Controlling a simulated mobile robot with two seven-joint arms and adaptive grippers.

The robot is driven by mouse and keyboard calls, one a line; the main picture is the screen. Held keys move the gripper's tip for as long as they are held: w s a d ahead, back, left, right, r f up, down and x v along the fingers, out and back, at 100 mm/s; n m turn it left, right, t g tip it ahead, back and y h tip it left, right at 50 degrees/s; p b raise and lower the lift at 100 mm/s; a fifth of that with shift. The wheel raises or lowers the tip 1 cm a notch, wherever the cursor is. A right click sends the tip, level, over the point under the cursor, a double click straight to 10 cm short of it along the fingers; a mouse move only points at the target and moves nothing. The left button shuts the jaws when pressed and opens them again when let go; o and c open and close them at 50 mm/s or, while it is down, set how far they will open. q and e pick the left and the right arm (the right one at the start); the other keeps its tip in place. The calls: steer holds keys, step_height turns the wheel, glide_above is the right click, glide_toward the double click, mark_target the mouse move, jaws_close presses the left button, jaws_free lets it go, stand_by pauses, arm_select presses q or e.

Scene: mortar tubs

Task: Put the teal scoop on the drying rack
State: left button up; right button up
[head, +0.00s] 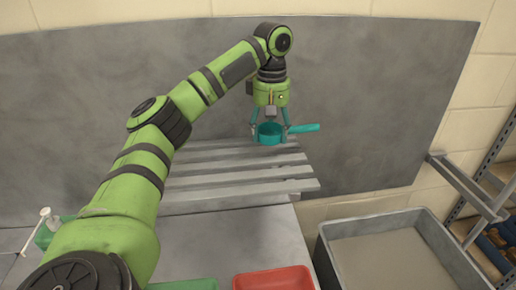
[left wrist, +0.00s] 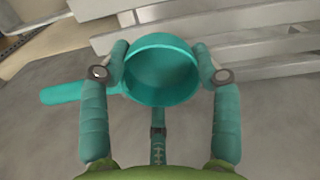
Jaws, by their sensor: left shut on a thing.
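The teal scoop (head: 270,134) has a round cup and a straight handle that points right in the head view. My left gripper (head: 270,130) is shut on its cup, one finger on each side. The left wrist view shows the scoop (left wrist: 162,72) between the two fingertips of the gripper (left wrist: 165,74), its inside empty and its handle to the left. The grey slatted drying rack (head: 235,172) lies below and around the scoop in the head view. I cannot tell whether the scoop touches the slats. My right gripper is out of view.
A red tub (head: 273,279) and a green tub (head: 182,285) stand at the front edge. A large grey tub (head: 395,250) with grey contents stands at right. A pump bottle (head: 48,218) is at far left. A grey panel (head: 370,100) rises behind the rack.

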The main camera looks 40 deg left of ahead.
mark_target(259, 143)
arm_select(q)
steer(key=shift+s+a+f+p, duration=0.2)
steer(key=shift+s+a+f, duration=0.1)
steer(key=shift+s+a, duration=0.15)
steer(key=shift+s+a+f+p, duration=0.15)
steer(key=shift+s+a+f, duration=0.15)
steer(key=shift+s, duration=0.25)
steer(key=shift+s+a+f, duration=0.1)
steer(key=shift+s+a, duration=0.05)
steer(key=shift+s, duration=0.1)
steer(key=shift+f+p, duration=0.35)
step_height(259, 143, down, 2)
steer(key=shift+f+p, duration=0.2)
steer(key=shift+p, duration=0.45)
steer(key=shift+w+f, duration=0.1)
steer(key=shift+f, duration=0.4)
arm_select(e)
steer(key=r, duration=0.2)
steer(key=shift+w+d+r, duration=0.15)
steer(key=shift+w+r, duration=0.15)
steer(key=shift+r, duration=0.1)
arm_select(q)
steer(key=shift+f, duration=0.1)
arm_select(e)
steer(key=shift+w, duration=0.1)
arm_select(q)
steer(key=o, duration=1.2)
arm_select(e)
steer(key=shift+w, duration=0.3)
